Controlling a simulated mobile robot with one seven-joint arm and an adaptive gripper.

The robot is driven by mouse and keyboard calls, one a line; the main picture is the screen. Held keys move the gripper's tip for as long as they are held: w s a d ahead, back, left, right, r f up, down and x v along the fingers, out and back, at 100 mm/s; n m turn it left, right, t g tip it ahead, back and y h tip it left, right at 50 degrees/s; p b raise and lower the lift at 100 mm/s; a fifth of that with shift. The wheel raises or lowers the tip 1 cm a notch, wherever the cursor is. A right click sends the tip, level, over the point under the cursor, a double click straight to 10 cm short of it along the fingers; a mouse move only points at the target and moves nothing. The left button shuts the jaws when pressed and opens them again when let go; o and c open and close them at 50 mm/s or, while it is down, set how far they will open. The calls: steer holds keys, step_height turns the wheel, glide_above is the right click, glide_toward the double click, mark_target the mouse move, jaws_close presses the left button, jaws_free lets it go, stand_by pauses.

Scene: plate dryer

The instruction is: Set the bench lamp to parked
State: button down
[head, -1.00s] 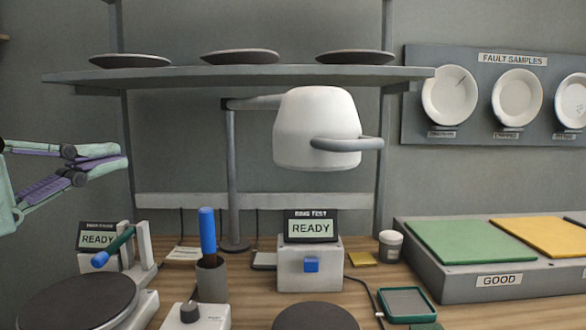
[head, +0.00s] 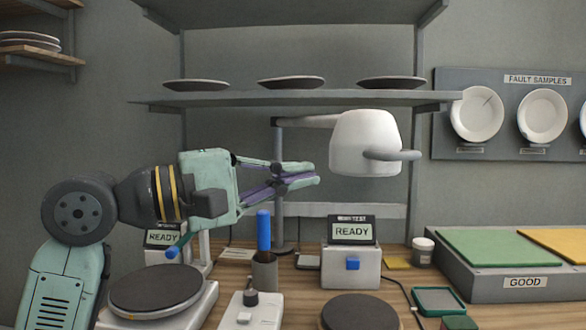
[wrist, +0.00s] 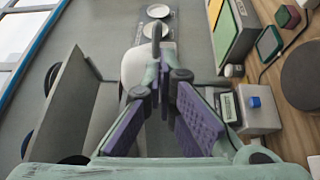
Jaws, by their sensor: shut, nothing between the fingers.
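The bench lamp has a white rounded head (head: 362,145) with a grey handle (head: 392,155) at its lower front. It hangs under the shelf from a grey horizontal arm (head: 308,121) on an upright pole (head: 279,195). The lamp head also shows in the wrist view (wrist: 137,64), beyond my fingertips and partly hidden by them. My gripper (head: 313,173) is shut and empty, pointing right, left of the lamp head. In the head view a small gap shows between its tips and the lamp head. No marking for "parked" is readable.
A shelf (head: 300,97) with dark plates runs above the lamp. Below stand a ring-test box (head: 351,267) with a blue button, a cup (head: 264,274) with a blue-handled tool, and dark round turntables (head: 156,289). A grey bench unit (head: 485,287) is at right.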

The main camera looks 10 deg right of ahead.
mark_target(378, 160)
steer(key=p+x, duration=0.3)
steer(key=x, duration=0.7)
steer(key=shift+d, duration=0.2)
steer(key=shift+d, duration=0.1)
